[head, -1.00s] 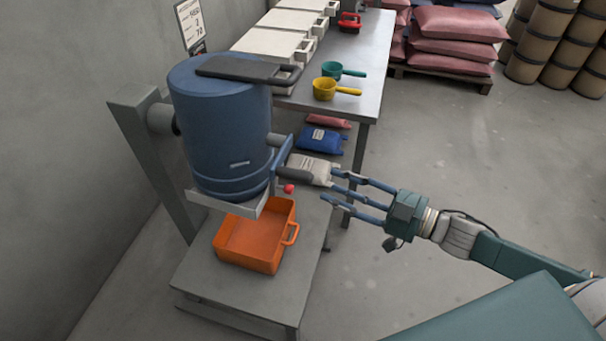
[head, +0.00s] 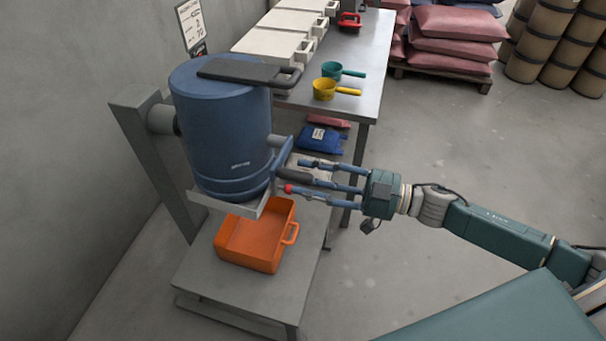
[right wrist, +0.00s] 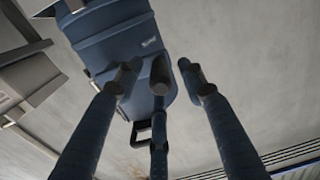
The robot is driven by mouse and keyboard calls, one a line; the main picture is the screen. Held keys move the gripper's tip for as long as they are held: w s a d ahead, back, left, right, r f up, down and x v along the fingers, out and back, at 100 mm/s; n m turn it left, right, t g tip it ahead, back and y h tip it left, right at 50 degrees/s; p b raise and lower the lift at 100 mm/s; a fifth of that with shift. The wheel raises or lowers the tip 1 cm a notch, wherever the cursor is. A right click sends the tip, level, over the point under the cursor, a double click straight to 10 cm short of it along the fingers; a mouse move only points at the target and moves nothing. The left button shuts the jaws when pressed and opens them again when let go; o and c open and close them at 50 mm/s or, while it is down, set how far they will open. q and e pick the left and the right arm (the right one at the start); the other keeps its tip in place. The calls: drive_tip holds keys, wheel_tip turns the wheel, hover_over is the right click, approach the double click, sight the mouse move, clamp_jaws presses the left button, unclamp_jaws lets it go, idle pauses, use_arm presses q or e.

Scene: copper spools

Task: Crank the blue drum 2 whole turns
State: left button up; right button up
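The blue drum (head: 225,130) hangs upright in its grey stand (head: 150,170) in the head view. Its crank arm (head: 281,158) is on the right side, with a dark handle (head: 293,175) pointing right. My right gripper (head: 302,178) is at this handle, its fingers spread open on either side of it; contact is unclear. In the right wrist view, the drum (right wrist: 120,45) lies beyond the spread fingers (right wrist: 160,80). A red knob (head: 288,188) shows by the handle and fingertips. My left gripper is not in view.
An orange bin (head: 257,240) stands under the drum on a low grey table (head: 210,285). A metal bench (head: 360,75) behind carries teal (head: 331,69) and yellow scoops (head: 324,89). Bags lie beneath it.

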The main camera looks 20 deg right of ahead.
drive_tip(key=shift+w+a, duration=0.4)
drive_tip(key=shift+a, duration=0.2)
clamp_jaws()
